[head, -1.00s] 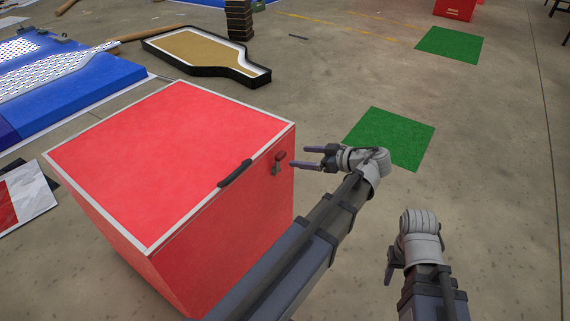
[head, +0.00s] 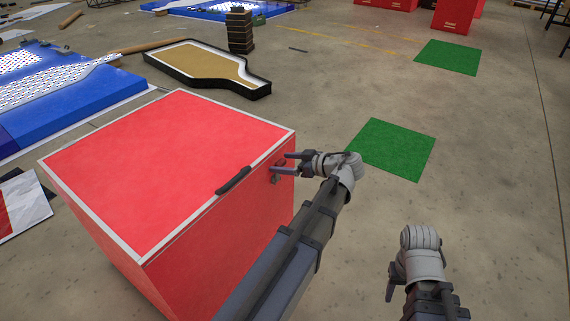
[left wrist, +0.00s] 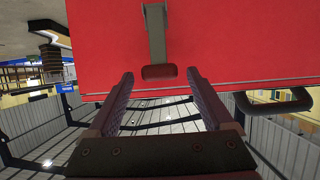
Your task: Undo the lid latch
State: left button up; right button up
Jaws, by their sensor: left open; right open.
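The red box (head: 165,165) with a pale-rimmed lid stands at left centre in the head view. Its latch (head: 275,177) is on the side face near the lid's right corner, partly hidden by my left gripper (head: 284,161). In the left wrist view the latch is a grey metal strip with a dark red tab (left wrist: 159,72). The tab lies between the open fingertips of my left gripper (left wrist: 160,75), with a gap on each side. My right gripper (head: 390,283) is apart from the box at lower right; its fingers are partly visible.
A black handle (head: 233,180) is on the lid's front edge; it also shows in the left wrist view (left wrist: 273,104). Green mats (head: 391,148) lie on the concrete floor to the right. A bottle-shaped board (head: 205,68) lies behind the box.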

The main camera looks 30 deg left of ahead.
pick_arm(q)
grip_shut()
dwell(0.6)
dwell(0.3)
